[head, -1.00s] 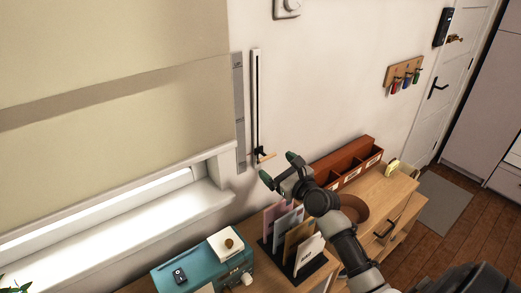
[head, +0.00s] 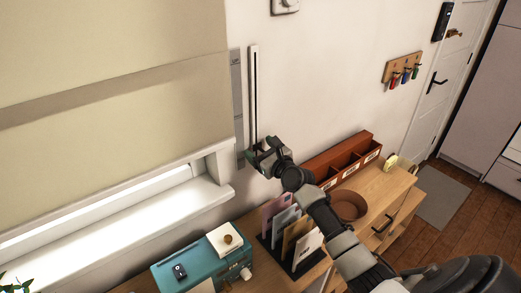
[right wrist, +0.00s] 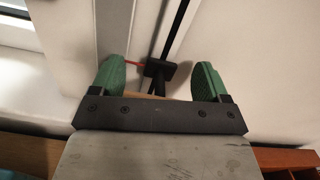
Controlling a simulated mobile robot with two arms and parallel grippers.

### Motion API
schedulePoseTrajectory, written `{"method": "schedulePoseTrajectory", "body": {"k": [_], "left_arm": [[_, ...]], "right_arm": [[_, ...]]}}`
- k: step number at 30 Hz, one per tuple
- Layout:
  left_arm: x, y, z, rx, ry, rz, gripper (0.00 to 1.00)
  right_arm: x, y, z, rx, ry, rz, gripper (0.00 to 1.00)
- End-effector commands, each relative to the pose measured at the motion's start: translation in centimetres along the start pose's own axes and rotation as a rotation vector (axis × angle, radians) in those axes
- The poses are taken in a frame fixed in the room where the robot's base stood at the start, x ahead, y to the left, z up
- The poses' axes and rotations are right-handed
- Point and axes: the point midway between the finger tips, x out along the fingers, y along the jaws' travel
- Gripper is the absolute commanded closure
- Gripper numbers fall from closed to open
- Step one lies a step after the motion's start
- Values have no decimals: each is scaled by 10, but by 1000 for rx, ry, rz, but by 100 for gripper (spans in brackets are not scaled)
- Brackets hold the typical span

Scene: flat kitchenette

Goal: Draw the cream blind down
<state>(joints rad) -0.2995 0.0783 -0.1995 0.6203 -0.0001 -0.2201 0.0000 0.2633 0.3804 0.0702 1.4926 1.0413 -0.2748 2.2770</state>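The cream blind (head: 120,120) covers most of the window at left in the head view, with a bright gap under its lower edge. To its right, a narrow slotted track (head: 254,95) runs upright on the wall. My right gripper (head: 260,152) is at the track's lower end and hides the slider there. In the right wrist view, the gripper (right wrist: 160,75) is open, its green fingers on either side of the black slider (right wrist: 160,69). A wooden handle (right wrist: 152,96) shows partly between the fingers; contact cannot be told. My left gripper is not in view.
Below are a teal box (head: 205,265), a letter rack (head: 290,240), a brown bowl (head: 348,206) and a red-brown compartment box (head: 340,160) on wooden furniture. The white sill (head: 130,222) juts out at left.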

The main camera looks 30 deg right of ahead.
Motion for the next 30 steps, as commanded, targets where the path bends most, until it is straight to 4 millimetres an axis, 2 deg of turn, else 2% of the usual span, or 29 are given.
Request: {"method": "schedulePoseTrajectory", "body": {"k": [1,6,7,11,19,29,30], "left_arm": [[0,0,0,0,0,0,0],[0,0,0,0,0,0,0],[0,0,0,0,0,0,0],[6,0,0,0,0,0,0],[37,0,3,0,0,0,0],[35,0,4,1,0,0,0],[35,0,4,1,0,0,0]], "right_arm": [[0,1,0,1,1,2,40],[0,1,0,1,1,3,66],[0,2,0,1,1,3,68],[0,3,-7,3,2,3,68],[0,11,-43,5,2,4,68],[0,12,-45,5,8,8,68],[0,12,-46,5,9,8,19]]}}
